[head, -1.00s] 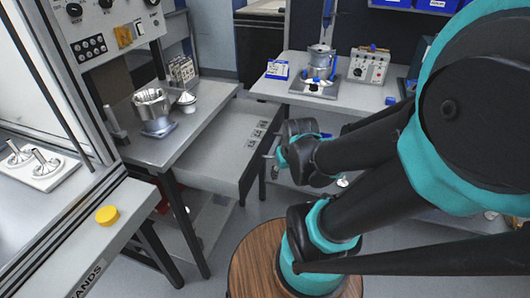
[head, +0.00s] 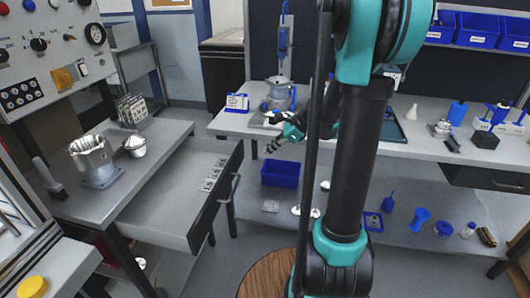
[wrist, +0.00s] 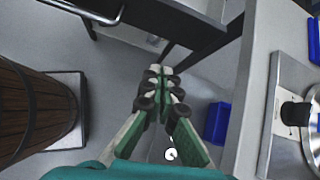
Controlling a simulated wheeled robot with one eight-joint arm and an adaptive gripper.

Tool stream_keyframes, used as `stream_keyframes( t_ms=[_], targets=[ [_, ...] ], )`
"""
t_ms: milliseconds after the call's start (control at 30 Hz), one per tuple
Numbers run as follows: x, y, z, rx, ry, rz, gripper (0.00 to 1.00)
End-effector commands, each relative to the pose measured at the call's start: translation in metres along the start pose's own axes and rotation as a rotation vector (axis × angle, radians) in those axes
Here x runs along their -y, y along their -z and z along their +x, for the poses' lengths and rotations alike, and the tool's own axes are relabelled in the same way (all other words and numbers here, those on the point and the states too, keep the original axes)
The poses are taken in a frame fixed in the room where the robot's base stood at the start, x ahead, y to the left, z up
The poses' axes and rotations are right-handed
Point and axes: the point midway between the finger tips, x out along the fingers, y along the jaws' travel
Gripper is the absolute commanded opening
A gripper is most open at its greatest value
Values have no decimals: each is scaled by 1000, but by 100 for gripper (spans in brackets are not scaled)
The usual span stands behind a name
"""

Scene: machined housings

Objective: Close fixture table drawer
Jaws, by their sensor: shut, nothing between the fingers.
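The fixture table (head: 150,150) stands at the left in the head view. Its drawer (head: 165,215) is pulled out toward the right, with a pale interior and a dark front (head: 208,212). A handle (head: 232,188) sticks out from that front. Small labelled pieces lie in the drawer. My gripper (head: 268,147) is above and right of the drawer front, apart from the handle, near the back bench edge. In the wrist view my gripper (wrist: 160,73) is shut and empty, its fingertips together. Dark panels and edges show beyond the fingertips there; which is the drawer front is unclear.
A round wooden top (head: 268,275) is in front. Floor shows between.

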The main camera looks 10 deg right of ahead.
Motion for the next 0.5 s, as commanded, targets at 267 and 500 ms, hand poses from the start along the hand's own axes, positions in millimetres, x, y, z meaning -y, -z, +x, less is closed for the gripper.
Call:
stream_keyframes(
  t_ms=[267,500],
  targets=[
    [19,-4,6,60,-13,153,0],
    [18,-7,43,59,-15,149,0]
  ],
)
